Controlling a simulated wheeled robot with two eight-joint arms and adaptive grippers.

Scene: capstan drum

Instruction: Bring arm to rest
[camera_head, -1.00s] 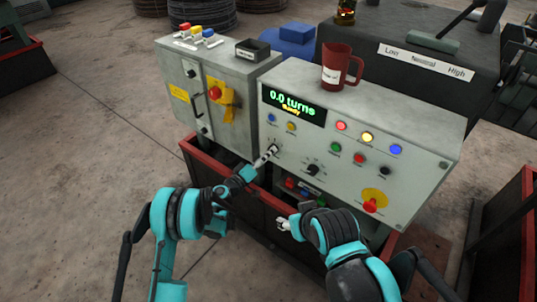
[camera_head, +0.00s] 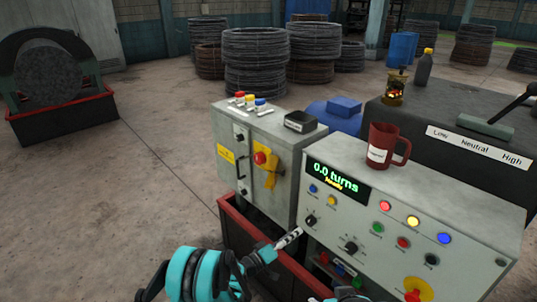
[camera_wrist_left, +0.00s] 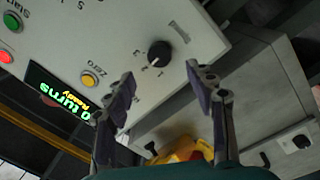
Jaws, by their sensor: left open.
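My left gripper (camera_head: 292,237) is at the front left of the grey control panel (camera_head: 460,215), just left of and below a black rotary knob (camera_head: 310,220). In the left wrist view the two dark fingers (camera_wrist_left: 162,80) stand apart with nothing between their tips. The black knob (camera_wrist_left: 159,54) shows just beyond the gap, clear of the fingers. The panel display (camera_head: 337,179) reads "0.0 turns", with a small yellow word under it.
A dark red mug (camera_head: 385,146) stands on the panel top. A grey cabinet (camera_head: 228,157) with a red button stands to the left. A red-rimmed trough (camera_head: 240,228) lies below my left gripper. Open floor (camera_head: 110,215) lies at the left; wire coils (camera_head: 255,60) stand behind.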

